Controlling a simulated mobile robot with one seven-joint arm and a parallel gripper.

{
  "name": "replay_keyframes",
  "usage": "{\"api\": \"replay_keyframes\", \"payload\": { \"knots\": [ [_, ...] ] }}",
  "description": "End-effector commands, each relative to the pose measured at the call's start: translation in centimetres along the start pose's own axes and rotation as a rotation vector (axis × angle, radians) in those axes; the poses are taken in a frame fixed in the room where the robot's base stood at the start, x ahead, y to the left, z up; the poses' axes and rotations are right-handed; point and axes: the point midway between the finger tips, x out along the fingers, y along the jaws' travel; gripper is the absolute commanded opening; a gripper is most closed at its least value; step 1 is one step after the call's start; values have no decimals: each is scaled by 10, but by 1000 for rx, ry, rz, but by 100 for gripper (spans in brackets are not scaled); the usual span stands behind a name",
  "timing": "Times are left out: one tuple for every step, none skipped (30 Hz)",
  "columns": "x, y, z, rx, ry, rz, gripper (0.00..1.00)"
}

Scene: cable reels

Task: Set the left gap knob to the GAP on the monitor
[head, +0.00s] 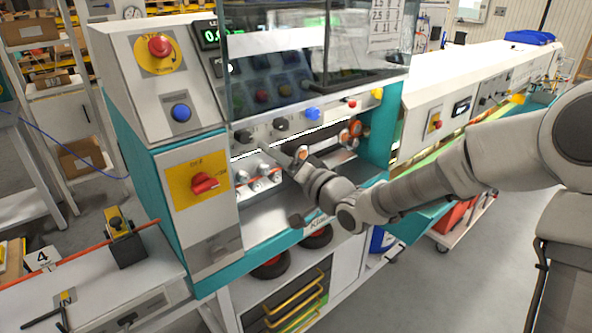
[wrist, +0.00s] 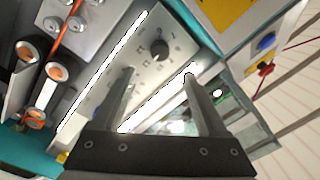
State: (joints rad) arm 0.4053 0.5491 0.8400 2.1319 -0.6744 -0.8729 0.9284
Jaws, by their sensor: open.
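A black knob (wrist: 160,50) with dial marks around it sits on the pale panel in the wrist view, just beyond my fingertips. It appears to be the leftmost black knob (head: 243,136) on the sloping strip in the head view. A second black knob (head: 280,124) is to its right. My gripper (wrist: 159,74) is open, with nothing visible between its two fingers. In the head view it (head: 272,148) is in front of the strip, and contact cannot be told. A small green display (head: 210,34) shows digits, partly cut off by the glass; I cannot read a GAP value.
A clear hood (head: 300,70) overhangs the knob strip. A blue knob (head: 312,114) is farther right. Metal rollers (head: 260,178) and orange-faced guides (head: 351,130) lie near my wrist. A red rotary switch (head: 205,183) is on the cabinet at left.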

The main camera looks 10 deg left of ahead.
Motion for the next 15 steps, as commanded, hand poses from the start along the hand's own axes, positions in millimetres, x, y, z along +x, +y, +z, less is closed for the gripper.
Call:
{"api": "replay_keyframes", "payload": {
  "knots": [
    [-12, 0, -1, -2, 1, 3, 76],
    [-18, 0, -1, -2, 1, 3, 76],
    [-26, 0, -1, -2, 1, 3, 76],
    [-32, 0, -2, -2, 2, 3, 76],
    [-37, 0, -1, -2, 1, 3, 76],
    [-43, 0, -1, -2, 1, 2, 76],
    [-47, 0, -1, -1, 2, 2, 76],
    [-51, 0, -1, -1, 1, 2, 76],
    [-55, 0, -1, -1, 1, 2, 76],
    [-58, 0, -1, -1, 1, 1, 76],
    [-60, 0, -1, -1, 1, 0, 76],
    [-62, -1, -1, -1, 1, 0, 76],
    [-64, -1, 0, -1, 1, 0, 76],
    [-65, 0, 0, 0, 1, 0, 76],
    [-66, 0, 0, 0, 0, 0, 76]
  ]
}}
